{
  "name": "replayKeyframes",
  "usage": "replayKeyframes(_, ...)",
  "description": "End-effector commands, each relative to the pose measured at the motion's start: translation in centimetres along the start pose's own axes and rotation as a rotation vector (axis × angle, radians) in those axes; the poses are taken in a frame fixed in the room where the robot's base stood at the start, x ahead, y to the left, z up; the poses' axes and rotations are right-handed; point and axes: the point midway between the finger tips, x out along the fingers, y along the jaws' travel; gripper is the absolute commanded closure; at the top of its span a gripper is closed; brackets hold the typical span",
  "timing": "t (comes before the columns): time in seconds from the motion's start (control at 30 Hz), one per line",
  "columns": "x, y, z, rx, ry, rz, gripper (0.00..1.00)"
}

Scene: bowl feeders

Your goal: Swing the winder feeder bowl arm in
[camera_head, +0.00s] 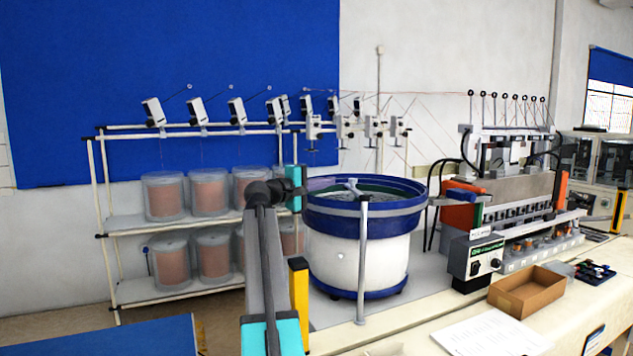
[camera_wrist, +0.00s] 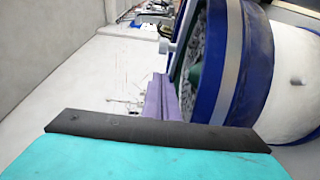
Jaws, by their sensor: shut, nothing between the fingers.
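The feeder bowl (camera_head: 335,220) is blue-rimmed on a white drum and stands at the centre of the head view; its blue side (camera_wrist: 250,65) fills the right of the wrist view. A slim grey post (camera_head: 362,265) stands in front of it. A pale arm piece (camera_head: 349,187) shows at the post's top, over the bowl's rim. In the wrist view, a white round end (camera_wrist: 166,47) shows just beyond my fingers. My gripper (camera_head: 325,184) is shut and empty at the bowl's upper left rim; its purple fingers (camera_wrist: 159,95) show in the wrist view. I cannot tell whether they touch the arm.
A rack (camera_head: 125,225) with several wire spools stands left. A control box (camera_head: 474,260), a cardboard tray (camera_head: 527,290) and papers (camera_head: 490,333) lie on the bench to the right. The winding machine (camera_head: 520,190) stands behind them. Free room shows above the bowl.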

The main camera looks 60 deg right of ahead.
Motion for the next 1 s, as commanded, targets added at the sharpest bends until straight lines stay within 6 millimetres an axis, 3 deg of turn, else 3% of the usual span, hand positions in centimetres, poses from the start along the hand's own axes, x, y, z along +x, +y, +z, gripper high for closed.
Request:
replayKeyframes(0.1, 1.0, 0.2, 1.5, -0.001, -0.003, 0.0, 1.0)
replayKeyframes(0.3, 2.2, 0.1, 2.5, -0.001, -0.002, 0.0, 1.0)
replayKeyframes(0.8, 2.6, -0.1, 2.8, 0.0, -0.003, 0.0, 1.0)
replayKeyframes(1.0, 3.7, -0.1, 3.4, 0.0, -0.035, 0.0, 1.0)
